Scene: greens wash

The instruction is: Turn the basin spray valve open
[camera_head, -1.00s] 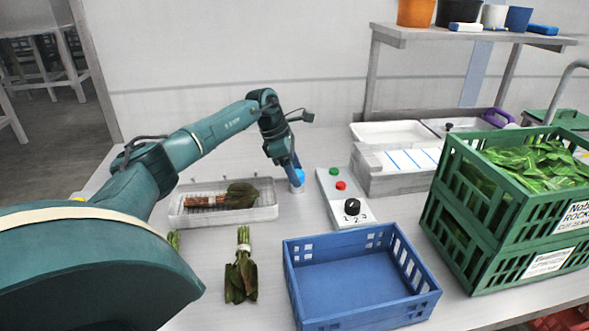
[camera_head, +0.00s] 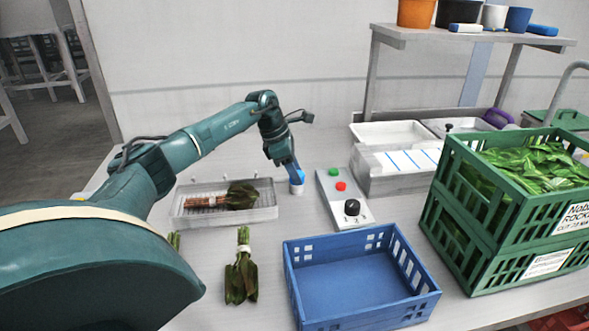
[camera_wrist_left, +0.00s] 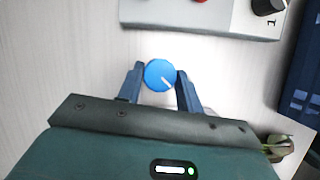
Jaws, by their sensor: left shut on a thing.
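The basin spray valve is a small blue round knob (camera_head: 297,177) on a pale base, left of the control panel. In the left wrist view the blue knob (camera_wrist_left: 160,75) shows from above, with a white pointer mark toward its lower right. My left gripper (camera_head: 295,176) reaches down onto it from above. In the wrist view the left gripper's fingers (camera_wrist_left: 160,82) stand on either side of the knob, shut on it. My right gripper is not in view.
The control panel (camera_head: 335,207) has green and red buttons and a black dial. A wire tray (camera_head: 222,219) with a bunch of greens is to the left. A blue crate (camera_head: 318,244) is in front, and green crates (camera_head: 473,215) are at the right.

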